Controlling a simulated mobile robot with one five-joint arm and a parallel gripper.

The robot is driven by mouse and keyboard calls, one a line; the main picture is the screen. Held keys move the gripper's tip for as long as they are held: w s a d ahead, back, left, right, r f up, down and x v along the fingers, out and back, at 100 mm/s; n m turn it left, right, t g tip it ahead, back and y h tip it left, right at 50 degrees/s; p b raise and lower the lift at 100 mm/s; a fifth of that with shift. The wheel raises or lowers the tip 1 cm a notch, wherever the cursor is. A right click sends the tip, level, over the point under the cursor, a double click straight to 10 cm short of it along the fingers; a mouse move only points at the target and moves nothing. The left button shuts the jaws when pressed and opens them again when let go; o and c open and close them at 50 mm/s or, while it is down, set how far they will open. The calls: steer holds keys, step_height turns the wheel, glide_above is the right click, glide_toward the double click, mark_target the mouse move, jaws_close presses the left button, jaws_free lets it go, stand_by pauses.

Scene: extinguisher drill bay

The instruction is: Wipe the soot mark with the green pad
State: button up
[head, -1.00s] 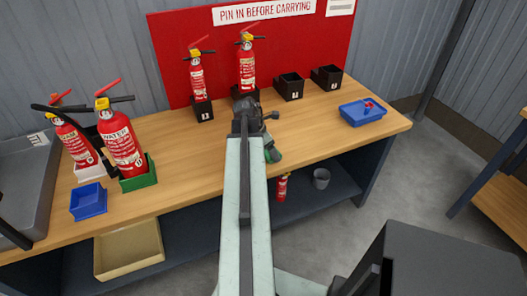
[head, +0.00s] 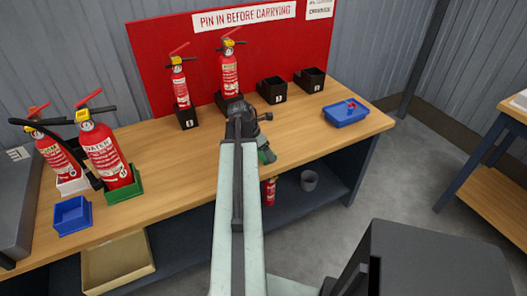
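My gripper (head: 267,155) hangs past the end of my arm, over the front part of the wooden workbench (head: 180,195). A small green patch shows at its lower end and may be the green pad, but I cannot tell it from the gripper itself. The fingers are too small and too hidden by the arm to show whether they are open or shut. I see no soot mark; my arm covers part of the bench top.
Red extinguishers stand along the bench, two at the back (head: 229,72) and two at the left (head: 103,152). A blue tray (head: 346,121) with a red item lies at the right end. Black holders (head: 272,91), a blue bin (head: 72,215) and a lower shelf also show. The bench middle is clear.

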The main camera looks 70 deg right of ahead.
steer(key=shift+w+a, duration=1.3)
steer(key=shift+w, duration=0.05)
steer(key=shift+w+a, duration=0.1)
steer(key=shift+w+a, duration=2.6)
steer(key=shift+a, duration=0.05)
step_height(320, 180, up, 6)
steer(key=p, duration=0.6)
step_height(320, 180, up, 3)
steer(key=p, duration=0.3)
